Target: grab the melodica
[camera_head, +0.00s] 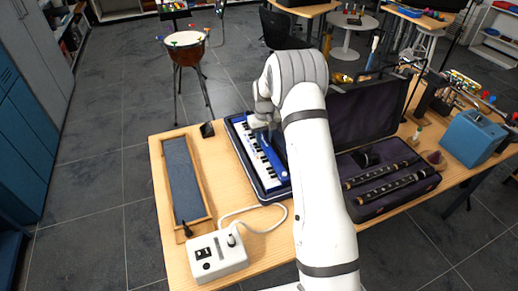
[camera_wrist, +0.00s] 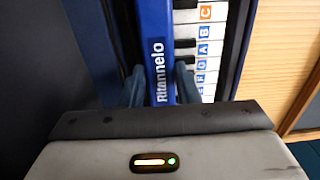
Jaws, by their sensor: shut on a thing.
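The melodica (camera_head: 257,160) is a blue keyboard with white and black keys, lying in a dark open tray or case (camera_head: 235,133) on the wooden table. In the head view my arm and wrist hide the fingertips and part of the melodica. I cannot tell whether it is lifted off the case.
An open dark case (camera_head: 400,205) with black woodwind pieces lies right of my arm. A white box with a cable (camera_head: 217,258) and a long blue-grey padded tray (camera_head: 183,180) are at the left. A blue box (camera_head: 472,138) stands at the far right.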

